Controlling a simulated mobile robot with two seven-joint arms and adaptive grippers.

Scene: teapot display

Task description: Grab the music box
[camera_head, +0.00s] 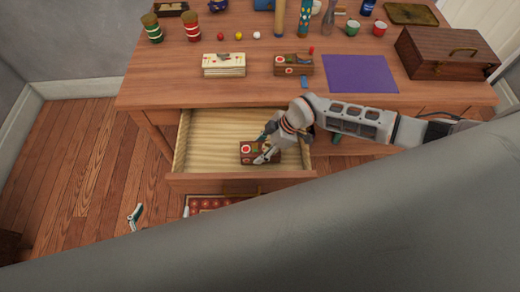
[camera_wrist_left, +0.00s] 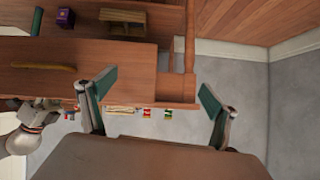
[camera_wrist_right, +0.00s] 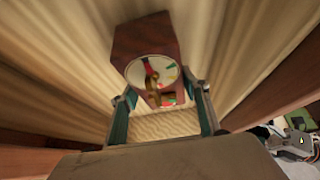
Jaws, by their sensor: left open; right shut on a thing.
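A small brown wooden music box (camera_head: 247,147) with a round decorated face lies in the open drawer (camera_head: 212,128), near its front. In the right wrist view the box (camera_wrist_right: 140,40) sits between my fingers, its pale round face and a gold part towards the camera. My right gripper (camera_head: 266,148) reaches down into the drawer and is shut on this box, partly hiding it. A similar wooden box (camera_head: 293,65) stands on the desk. My left gripper (camera_wrist_left: 157,92) is open and empty; in the head view a fingertip (camera_head: 136,214) shows above the floor, left of the drawer.
The desk (camera_head: 180,90) carries a pale box (camera_head: 224,65), a purple mat (camera_head: 360,73), a wooden chest (camera_head: 447,52), jars, cups and small balls. The drawer walls surround my right gripper. A red patterned thing (camera_head: 205,203) lies below the drawer front.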

